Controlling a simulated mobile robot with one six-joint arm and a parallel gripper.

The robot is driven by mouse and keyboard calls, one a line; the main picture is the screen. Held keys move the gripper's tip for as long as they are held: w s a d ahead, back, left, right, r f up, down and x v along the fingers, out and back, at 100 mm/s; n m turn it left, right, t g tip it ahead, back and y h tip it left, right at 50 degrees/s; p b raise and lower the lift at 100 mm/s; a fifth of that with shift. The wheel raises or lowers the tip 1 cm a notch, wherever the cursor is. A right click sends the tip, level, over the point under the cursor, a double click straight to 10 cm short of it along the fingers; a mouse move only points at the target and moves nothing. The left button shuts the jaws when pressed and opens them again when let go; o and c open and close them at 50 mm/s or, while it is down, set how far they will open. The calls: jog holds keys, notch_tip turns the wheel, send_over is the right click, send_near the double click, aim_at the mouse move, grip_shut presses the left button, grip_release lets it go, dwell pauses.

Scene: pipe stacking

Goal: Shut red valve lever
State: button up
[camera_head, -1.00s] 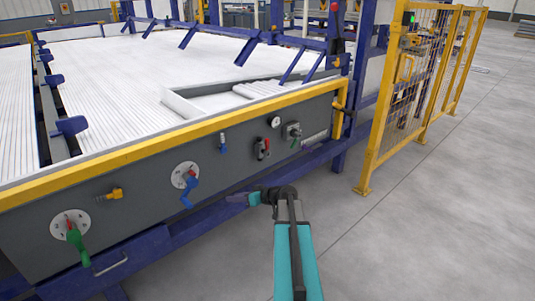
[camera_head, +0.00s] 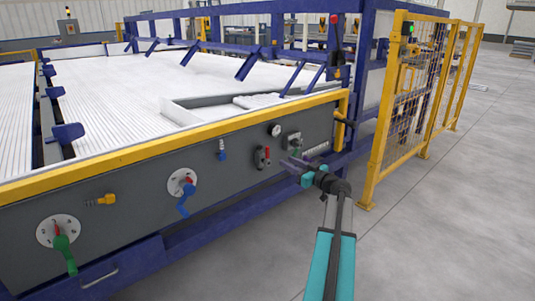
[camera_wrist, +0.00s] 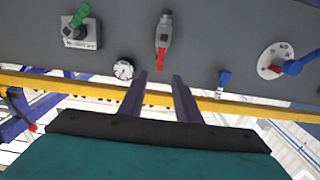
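The red valve lever (camera_wrist: 161,58) is on a grey valve body on the panel in the wrist view, where the picture is upside down. It also shows as a small red handle in the head view (camera_head: 267,153). My gripper (camera_head: 287,164) is in front of the panel, to the right of the red lever in the head view. In the wrist view my gripper's two fingers (camera_wrist: 159,76) are apart with nothing between them. The lever lies just past the fingertips, roughly in line with the gap.
A green-handled valve (camera_wrist: 80,16), a round gauge (camera_wrist: 123,69), a small blue valve (camera_wrist: 224,77) and a blue lever on a dial (camera_wrist: 300,63) surround it. A yellow rail (camera_head: 160,150) tops the panel. A yellow mesh fence (camera_head: 405,100) stands right; the floor there is clear.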

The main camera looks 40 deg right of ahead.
aim_at(268, 152)
jog(key=shift+w, duration=0.1)
jog(key=w+b, duration=0.1)
jog(key=w, duration=0.8)
jog(key=w+d+b, duration=0.1)
jog(key=w, duration=0.3)
jog(key=shift+w+b, duration=0.3)
jog(key=shift+b, duration=0.05)
grip_shut()
